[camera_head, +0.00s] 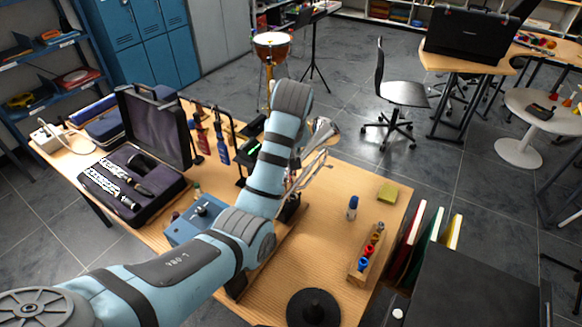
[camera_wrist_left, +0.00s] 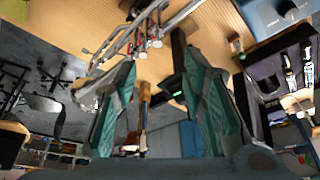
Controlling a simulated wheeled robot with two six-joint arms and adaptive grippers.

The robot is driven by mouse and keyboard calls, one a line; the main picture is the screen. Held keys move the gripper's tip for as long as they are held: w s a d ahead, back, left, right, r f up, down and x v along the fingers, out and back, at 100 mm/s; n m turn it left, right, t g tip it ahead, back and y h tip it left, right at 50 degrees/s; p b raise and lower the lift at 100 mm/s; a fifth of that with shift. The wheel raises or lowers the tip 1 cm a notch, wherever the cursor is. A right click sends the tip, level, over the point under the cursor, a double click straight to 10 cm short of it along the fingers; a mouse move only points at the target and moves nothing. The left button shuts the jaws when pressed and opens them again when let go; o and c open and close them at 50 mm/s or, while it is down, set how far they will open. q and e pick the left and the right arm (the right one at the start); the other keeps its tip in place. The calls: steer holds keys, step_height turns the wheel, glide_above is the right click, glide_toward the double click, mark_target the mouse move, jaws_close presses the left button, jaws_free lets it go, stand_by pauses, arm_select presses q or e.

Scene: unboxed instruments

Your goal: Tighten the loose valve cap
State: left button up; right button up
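A silver trumpet-like brass instrument (camera_head: 316,160) stands on the table beside my left forearm, partly hidden by it. In the left wrist view its tubing and several valve ends with small caps (camera_wrist_left: 150,43) show near the top. I cannot tell which cap is loose. My left gripper (camera_wrist_left: 154,52) is open, with its two green-padded fingers on either side of the valve ends. I see no clear contact or grip. In the head view my left arm hides most of this gripper. My right gripper is not in view.
An open black case (camera_head: 155,130) and a blue box (camera_head: 192,222) are left. Table between rack and arm is clear.

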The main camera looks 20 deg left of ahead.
arm_select(q)
steer(key=b+x, duration=0.1)
steer(key=x, duration=0.3)
steer(key=b+x, duration=0.1)
steer(key=x, duration=0.3)
steer(key=b+x, duration=0.1)
steer(key=x, duration=0.4)
steer(key=shift+s+d+f+b, duration=0.1)
steer(key=shift+s+d+b, duration=0.05)
steer(key=shift+d+b, duration=0.2)
steer(key=shift+f, duration=0.35)
steer(key=shift+r, duration=0.15)
steer(key=shift+s, duration=0.1)
steer(key=shift+c, duration=0.9)
jaws_close()
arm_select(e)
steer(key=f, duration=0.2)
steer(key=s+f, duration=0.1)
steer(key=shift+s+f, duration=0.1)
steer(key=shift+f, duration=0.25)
